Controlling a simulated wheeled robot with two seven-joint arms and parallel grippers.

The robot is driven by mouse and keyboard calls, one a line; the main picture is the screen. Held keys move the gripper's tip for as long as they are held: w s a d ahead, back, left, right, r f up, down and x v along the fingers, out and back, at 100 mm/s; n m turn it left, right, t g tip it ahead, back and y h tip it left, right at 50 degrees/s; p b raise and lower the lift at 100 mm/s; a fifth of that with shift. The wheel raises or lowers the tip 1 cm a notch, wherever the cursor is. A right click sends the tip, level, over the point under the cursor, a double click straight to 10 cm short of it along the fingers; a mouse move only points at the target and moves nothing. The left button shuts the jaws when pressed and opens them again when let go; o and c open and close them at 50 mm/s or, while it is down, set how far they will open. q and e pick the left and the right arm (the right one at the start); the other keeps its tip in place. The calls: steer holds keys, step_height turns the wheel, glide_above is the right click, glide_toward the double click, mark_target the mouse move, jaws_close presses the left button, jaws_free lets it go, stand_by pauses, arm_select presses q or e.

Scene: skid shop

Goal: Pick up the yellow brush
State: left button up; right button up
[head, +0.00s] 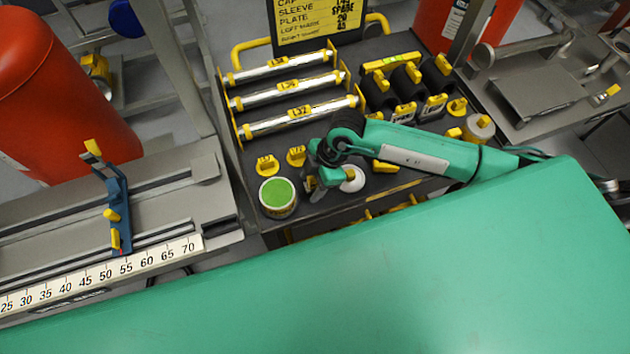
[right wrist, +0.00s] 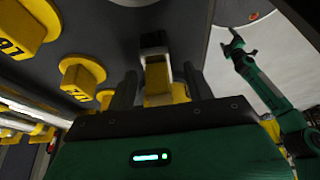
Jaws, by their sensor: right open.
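My right gripper (head: 314,182) is open and points down over the dark workbench top, between a green-topped pot and a white round piece. In the right wrist view its two dark fingers (right wrist: 156,88) stand apart. A yellow piece with a dark and pale end (right wrist: 157,74) shows between them, and it looks like the yellow brush. I cannot tell from this view whether the fingers touch it. In the head view the gripper hides that spot, and I cannot make out the brush there. My left gripper does not show in the head view.
The green-topped pot (head: 278,197) stands just left of the gripper; the white round piece (head: 353,179) is close on its right. Yellow tags (head: 296,156) stand behind. Metal bars (head: 300,114) and black cylinders (head: 405,85) fill the back. A ruler rail (head: 120,262) lies left.

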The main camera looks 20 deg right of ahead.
mark_target(312, 178)
steer(key=shift+c, duration=0.2)
steer(key=c, duration=1)
steer(key=shift+c, duration=0.2)
step_height(312, 178, up, 20)
steer(key=shift+r+b, duration=0.1)
steer(key=shift+b, duration=1.15)
steer(key=shift+o, duration=1.2)
steer(key=shift+c, duration=0.7)
